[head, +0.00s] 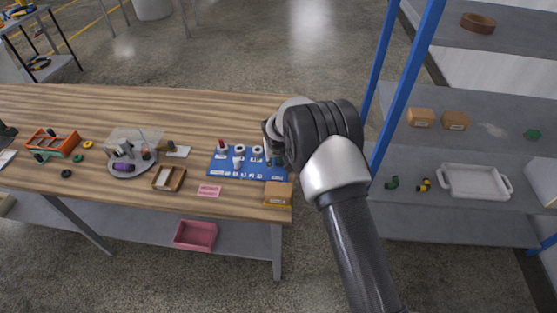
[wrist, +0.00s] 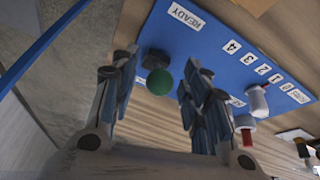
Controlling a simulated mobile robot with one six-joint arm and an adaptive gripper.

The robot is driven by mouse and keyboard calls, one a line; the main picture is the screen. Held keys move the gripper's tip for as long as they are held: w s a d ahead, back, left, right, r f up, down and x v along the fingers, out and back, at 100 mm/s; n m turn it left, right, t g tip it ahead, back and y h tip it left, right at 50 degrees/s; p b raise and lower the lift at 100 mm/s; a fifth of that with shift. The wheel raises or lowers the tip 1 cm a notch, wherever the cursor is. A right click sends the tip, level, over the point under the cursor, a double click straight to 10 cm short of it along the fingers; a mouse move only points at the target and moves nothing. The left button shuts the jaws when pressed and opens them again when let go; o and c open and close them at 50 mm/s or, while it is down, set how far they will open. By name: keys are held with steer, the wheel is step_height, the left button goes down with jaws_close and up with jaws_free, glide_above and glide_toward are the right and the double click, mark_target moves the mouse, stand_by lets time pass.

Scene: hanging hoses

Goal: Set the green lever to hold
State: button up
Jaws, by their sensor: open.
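The green lever's round knob (wrist: 159,82) shows in the wrist view, with a dark base (wrist: 155,58) behind it on the blue panel (wrist: 215,55). A READY label (wrist: 187,15) is on the panel above and right of it. Another label (wrist: 236,101) is partly hidden by my right finger, and its word cannot be read. My gripper (wrist: 163,72) is open, with one finger on each side of the knob; no contact is visible. In the head view the panel (head: 232,173) lies on the workbench, and my wrist covers its right end.
White knobs (head: 239,150) and a red-topped control (head: 221,146) stand on the panel. A blue-posted shelf (head: 405,80) stands to the right of my arm.

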steer(key=shift+f, duration=0.15)
steer(key=shift+c, duration=0.2)
jaws_close()
stand_by(0.3)
